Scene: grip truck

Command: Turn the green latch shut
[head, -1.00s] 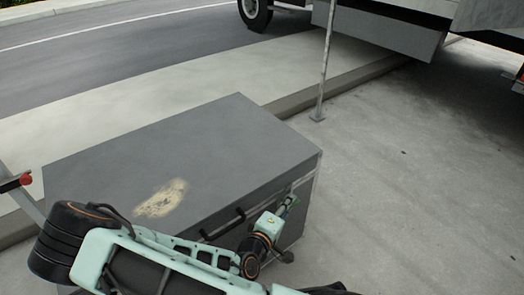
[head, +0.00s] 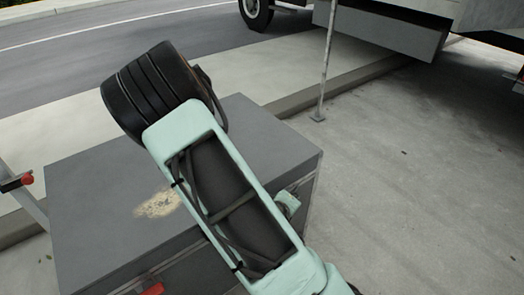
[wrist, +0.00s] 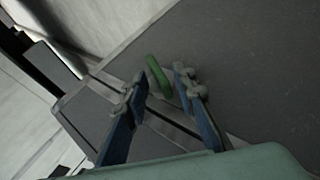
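The green latch (wrist: 158,76) shows in the wrist view as a short green bar on the edge of the grey case. My gripper (wrist: 160,90) is open, with one finger on each side of the latch's near end. I cannot tell whether either finger touches it. The grey case (head: 95,205) stands on the pavement in the head view, its lid down. My raised arm link covers much of its right half and front, so the latch and my fingers are hidden there.
A red piece (head: 152,288) shows low on the case's front. A thin metal post (head: 325,65) stands behind the case, near the kerb. A truck (head: 385,30) is at the back right. The pavement (head: 430,190) to the right is clear.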

